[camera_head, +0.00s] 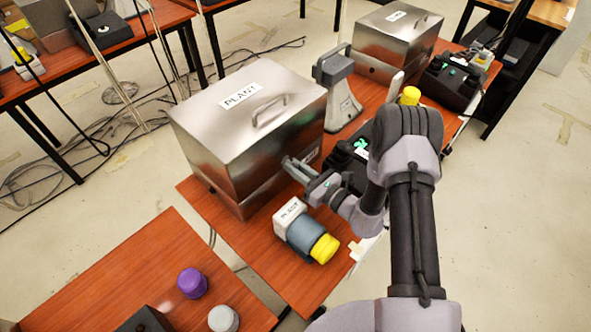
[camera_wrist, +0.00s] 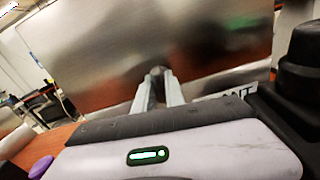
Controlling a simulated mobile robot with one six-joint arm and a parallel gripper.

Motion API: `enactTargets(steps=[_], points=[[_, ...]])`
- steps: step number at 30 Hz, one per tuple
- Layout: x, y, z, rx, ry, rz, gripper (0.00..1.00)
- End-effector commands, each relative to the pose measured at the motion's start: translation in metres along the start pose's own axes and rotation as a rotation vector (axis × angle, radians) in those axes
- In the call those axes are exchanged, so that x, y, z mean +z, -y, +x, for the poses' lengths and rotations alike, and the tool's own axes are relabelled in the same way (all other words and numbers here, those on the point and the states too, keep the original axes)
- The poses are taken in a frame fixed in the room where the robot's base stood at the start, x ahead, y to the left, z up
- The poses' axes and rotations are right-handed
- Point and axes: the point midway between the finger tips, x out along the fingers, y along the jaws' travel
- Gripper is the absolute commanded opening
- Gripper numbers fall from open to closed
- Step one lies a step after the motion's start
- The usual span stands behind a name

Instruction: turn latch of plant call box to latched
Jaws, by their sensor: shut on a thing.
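The plant call box (camera_head: 240,130) is a shiny metal box labelled PLANT, with a handle on its lid, on the wooden table. Its lid is down. My gripper (camera_head: 291,165) is at the box's right-hand side, near the seam under the lid.
A PLANT-labelled device with a yellow cap (camera_head: 323,247) lies in front of the box. A grey handset stand (camera_head: 340,95) and a second metal box (camera_head: 397,40) stand behind. A purple knob (camera_head: 192,282) is on the nearer table.

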Motion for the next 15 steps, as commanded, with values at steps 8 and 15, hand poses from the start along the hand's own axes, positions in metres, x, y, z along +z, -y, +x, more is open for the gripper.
enactTargets(steps=[8, 15], points=[[-0.0009, 0.0000, -0.0002, 0.000, -0.001, -0.100, 0.00], [-0.0004, -0.0001, -0.0002, 0.000, -0.001, -0.129, 0.00]])
